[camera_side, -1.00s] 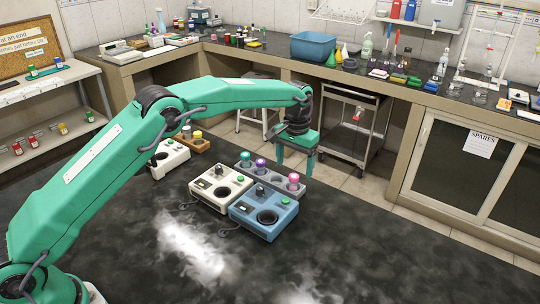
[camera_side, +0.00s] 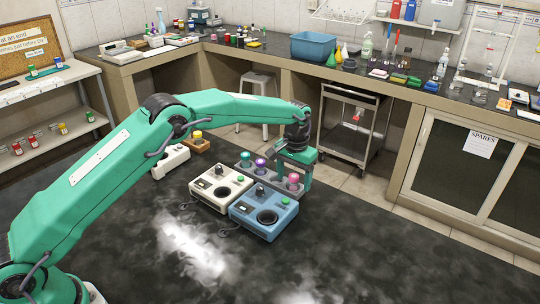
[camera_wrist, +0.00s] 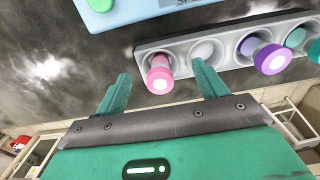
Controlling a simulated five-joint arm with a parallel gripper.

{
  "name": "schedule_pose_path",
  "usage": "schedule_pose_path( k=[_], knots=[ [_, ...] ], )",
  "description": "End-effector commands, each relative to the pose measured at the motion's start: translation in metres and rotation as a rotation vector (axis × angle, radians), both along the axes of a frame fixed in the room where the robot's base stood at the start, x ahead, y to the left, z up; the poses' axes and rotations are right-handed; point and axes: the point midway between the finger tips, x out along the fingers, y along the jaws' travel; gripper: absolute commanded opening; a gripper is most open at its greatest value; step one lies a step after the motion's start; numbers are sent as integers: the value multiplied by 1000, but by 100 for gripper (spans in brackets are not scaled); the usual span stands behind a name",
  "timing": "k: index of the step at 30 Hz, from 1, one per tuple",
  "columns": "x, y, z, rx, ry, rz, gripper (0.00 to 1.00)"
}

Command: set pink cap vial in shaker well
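The pink cap vial (camera_side: 293,178) stands in the end well of a grey rack (camera_side: 272,183). My gripper (camera_side: 299,172) is lowered over that end of the rack. In the wrist view the pink cap vial (camera_wrist: 159,77) lies between the two spread fingers of my gripper (camera_wrist: 161,75), with a gap on each side. A blue device (camera_side: 250,208) with an open dark round well (camera_side: 267,216) and a green button sits just in front of the rack. Its edge shows in the wrist view (camera_wrist: 150,12), with its lettering mostly cut off.
Purple (camera_wrist: 270,60) and teal (camera_wrist: 298,38) capped vials stand in the same rack; an empty well (camera_wrist: 207,50) separates pink from purple. A white device (camera_side: 222,188) with a dark well adjoins the blue one. The dark tabletop in front is clear.

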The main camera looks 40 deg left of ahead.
Motion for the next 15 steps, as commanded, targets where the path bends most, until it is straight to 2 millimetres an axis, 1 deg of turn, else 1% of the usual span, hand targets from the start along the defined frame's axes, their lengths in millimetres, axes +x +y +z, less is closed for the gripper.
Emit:
schedule_pose_path(
  k=[1,3,5,6,8,9,15],
  knots=[
    [0,0,0,0,0,0,61],
    [0,0,0,0,0,0,47],
    [0,0,0,0,0,0,35],
    [0,0,0,0,0,0,27],
    [0,0,0,0,0,0,16],
    [0,0,0,0,0,0,12],
    [0,0,2,0,-1,0,12]
  ],
)
